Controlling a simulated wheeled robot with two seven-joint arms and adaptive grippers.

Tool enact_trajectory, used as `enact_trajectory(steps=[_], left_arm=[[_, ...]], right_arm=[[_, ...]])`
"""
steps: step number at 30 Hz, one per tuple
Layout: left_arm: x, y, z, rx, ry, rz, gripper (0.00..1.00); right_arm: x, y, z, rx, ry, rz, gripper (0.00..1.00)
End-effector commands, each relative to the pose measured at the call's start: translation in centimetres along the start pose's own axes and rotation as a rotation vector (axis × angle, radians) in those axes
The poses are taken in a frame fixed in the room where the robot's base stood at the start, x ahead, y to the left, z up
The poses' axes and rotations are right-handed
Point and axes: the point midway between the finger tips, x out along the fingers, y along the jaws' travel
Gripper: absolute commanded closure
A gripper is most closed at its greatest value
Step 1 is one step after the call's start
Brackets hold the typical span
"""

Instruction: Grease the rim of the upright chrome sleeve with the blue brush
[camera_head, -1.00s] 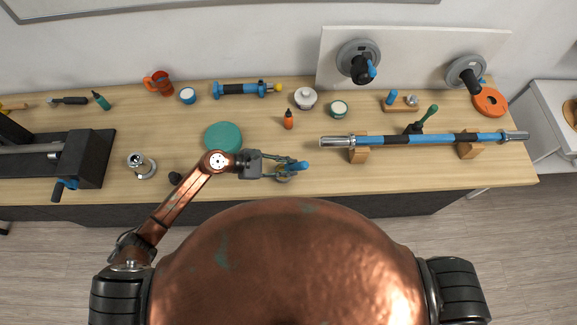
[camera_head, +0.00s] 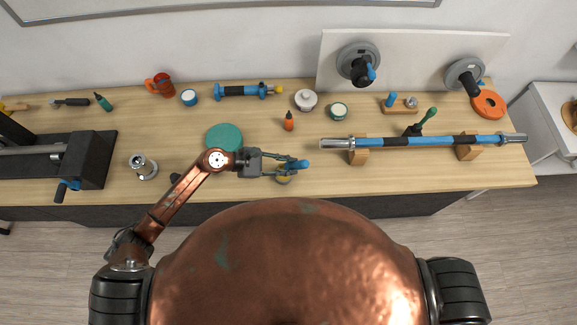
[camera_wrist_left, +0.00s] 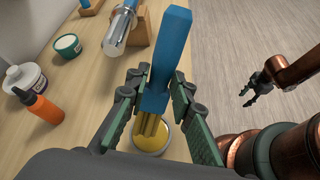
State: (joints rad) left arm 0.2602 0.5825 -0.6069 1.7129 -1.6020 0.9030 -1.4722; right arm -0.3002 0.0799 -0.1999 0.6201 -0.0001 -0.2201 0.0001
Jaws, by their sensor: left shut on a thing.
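My left gripper (camera_head: 297,167) is shut on the blue brush (camera_head: 302,163). In the left wrist view the brush (camera_wrist_left: 168,60) stands between the fingers (camera_wrist_left: 158,100), its yellow bristles pointing down over an open tin of yellow grease (camera_wrist_left: 150,135). I cannot tell whether the bristles touch the grease. The tin (camera_head: 284,180) is partly hidden under the gripper in the head view. The upright chrome sleeve (camera_head: 143,167) stands on the bench well to the left of the gripper. My right gripper (camera_wrist_left: 255,92) shows only in the left wrist view, empty, its fingers apart, away from the bench.
A green disc (camera_head: 224,137) lies behind my left forearm. A small dark knob (camera_head: 175,178) sits between the sleeve and my arm. A black vise-like fixture (camera_head: 90,160) stands left of the sleeve. A blue-banded bar (camera_head: 400,141) rests on wooden blocks at right. An orange bottle (camera_head: 289,121) stands behind the gripper.

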Motion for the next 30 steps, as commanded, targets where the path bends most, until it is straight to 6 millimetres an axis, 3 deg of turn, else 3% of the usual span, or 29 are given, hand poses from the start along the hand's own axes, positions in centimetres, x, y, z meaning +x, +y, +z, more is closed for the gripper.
enact_trajectory(steps=[15,30], left_arm=[[-1.9,1.3,3.5,0.003,-0.003,0.002,1.0],[-2.0,1.4,3.6,0.001,-0.003,0.002,1.0]], right_arm=[[-1.9,0.1,-0.2,0.0,0.001,0.0,0.6],[-1.9,0.1,-0.2,0.0,0.001,0.0,0.6]])
